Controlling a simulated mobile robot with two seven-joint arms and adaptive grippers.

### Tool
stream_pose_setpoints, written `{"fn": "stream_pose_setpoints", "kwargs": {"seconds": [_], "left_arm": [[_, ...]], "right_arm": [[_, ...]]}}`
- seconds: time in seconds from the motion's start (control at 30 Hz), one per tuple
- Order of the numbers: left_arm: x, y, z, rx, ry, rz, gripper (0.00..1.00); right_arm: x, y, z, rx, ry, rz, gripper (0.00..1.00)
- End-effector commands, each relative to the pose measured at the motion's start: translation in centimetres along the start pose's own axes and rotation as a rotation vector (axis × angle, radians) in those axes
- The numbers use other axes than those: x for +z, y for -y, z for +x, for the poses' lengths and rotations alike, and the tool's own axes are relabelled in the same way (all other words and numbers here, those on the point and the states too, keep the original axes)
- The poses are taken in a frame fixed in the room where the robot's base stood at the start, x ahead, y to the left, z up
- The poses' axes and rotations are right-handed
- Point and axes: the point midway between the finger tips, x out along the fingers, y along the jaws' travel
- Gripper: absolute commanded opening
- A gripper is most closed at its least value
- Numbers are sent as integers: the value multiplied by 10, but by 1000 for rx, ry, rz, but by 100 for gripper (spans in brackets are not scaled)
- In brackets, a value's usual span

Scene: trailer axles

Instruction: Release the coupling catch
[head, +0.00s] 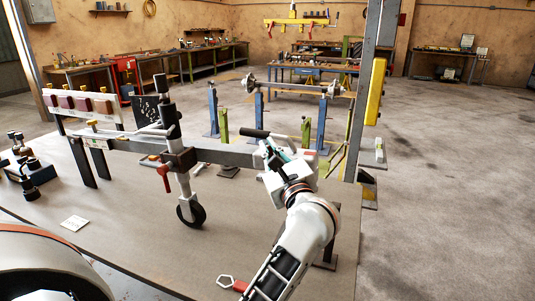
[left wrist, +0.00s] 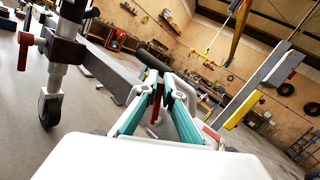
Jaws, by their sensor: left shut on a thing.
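The trailer drawbar (head: 225,154) lies across above the table, and its coupling (head: 303,156) is at the right end, partly hidden by my gripper. A black lever handle (head: 256,134) sticks out to the left over the drawbar; it also shows in the left wrist view (left wrist: 153,61). My left gripper (head: 270,153) is at the coupling, just below the lever. In the left wrist view its teal fingers (left wrist: 157,88) are closed around a narrow red piece (left wrist: 156,103), which looks like the coupling catch. The fingers hide much of it. My right gripper is in neither view.
A jockey wheel (head: 190,212) with a red clamp handle (head: 165,178) stands left of the coupling. A yellow-padded post (head: 376,91) rises at the right. A red-handled tool (head: 238,286) and a white card (head: 74,223) lie on the table (head: 130,225).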

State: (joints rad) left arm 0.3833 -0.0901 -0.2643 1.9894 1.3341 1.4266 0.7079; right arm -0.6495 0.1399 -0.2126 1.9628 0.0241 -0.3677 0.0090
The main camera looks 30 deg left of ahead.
Motion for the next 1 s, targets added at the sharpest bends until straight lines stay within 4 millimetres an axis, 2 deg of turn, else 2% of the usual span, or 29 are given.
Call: {"fn": "stream_pose_setpoints", "kwargs": {"seconds": [0.17, 0.27, 0.67, 0.77, 1.0], "left_arm": [[1, 1, 0, -1, -2, 1, 0], [1, 1, 0, -1, -2, 0, 24], [4, 2, 0, 0, -3, -3, 24], [14, 5, 2, 1, -2, -5, 24], [56, 20, 8, 0, -1, -8, 24]], "right_arm": [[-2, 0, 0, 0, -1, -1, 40], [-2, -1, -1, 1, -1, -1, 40], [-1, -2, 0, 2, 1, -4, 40], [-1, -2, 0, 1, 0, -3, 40], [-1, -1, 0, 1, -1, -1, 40]]}}
